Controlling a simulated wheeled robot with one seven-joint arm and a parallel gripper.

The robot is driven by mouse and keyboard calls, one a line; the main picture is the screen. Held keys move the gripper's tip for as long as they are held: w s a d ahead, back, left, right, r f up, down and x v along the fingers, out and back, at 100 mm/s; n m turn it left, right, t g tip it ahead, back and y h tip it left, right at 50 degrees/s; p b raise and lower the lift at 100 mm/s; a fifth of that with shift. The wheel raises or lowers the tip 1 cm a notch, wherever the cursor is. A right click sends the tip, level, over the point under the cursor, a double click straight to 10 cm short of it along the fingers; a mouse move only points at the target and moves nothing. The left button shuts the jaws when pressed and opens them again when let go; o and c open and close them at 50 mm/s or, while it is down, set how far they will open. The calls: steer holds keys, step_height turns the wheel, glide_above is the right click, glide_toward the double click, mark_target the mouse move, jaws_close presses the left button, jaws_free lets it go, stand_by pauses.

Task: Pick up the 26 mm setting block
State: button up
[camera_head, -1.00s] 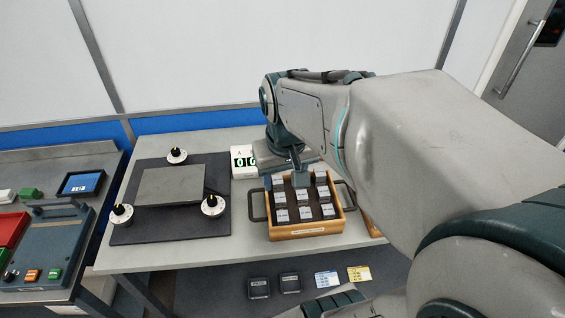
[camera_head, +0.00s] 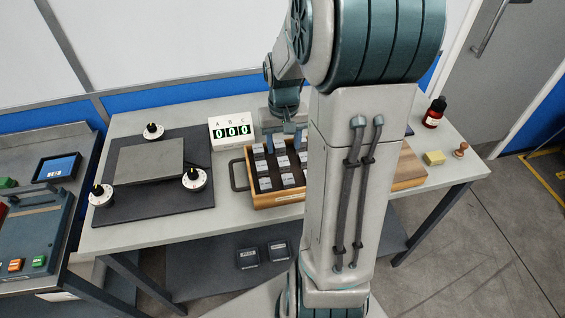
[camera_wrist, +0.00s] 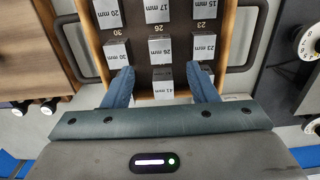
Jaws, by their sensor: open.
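The 26 mm setting block (camera_wrist: 161,49) is a grey block with its label facing up in the wrist view. It sits in the middle of a wooden tray (camera_wrist: 83,28) of similar labelled blocks. In the head view it appears as the middle block (camera_head: 283,162). My gripper (camera_wrist: 160,69) is open and empty, and its two blue fingers reach over the tray. The fingertips lie near the 26 mm block's lower edge, one to each side in the picture. The 41 mm block (camera_wrist: 162,90) shows between the fingers. In the head view my gripper (camera_head: 284,139) is over the tray's back.
The 30 mm block (camera_wrist: 116,51) and 23 mm block (camera_wrist: 203,45) flank the middle one. A dark mat with a plate (camera_head: 150,160) and knobs lies left. My arm hides the tray's right part.

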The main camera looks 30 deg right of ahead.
mark_target(283, 161)
steer(key=shift+s+a+f+p, duration=0.1)
steer(key=shift+f+p, duration=0.15)
steer(key=shift+f, duration=1.25)
steer(key=shift+s+f+p, duration=0.1)
steer(key=shift+f+p, duration=0.1)
steer(key=shift+f, duration=1.25)
jaws_close()
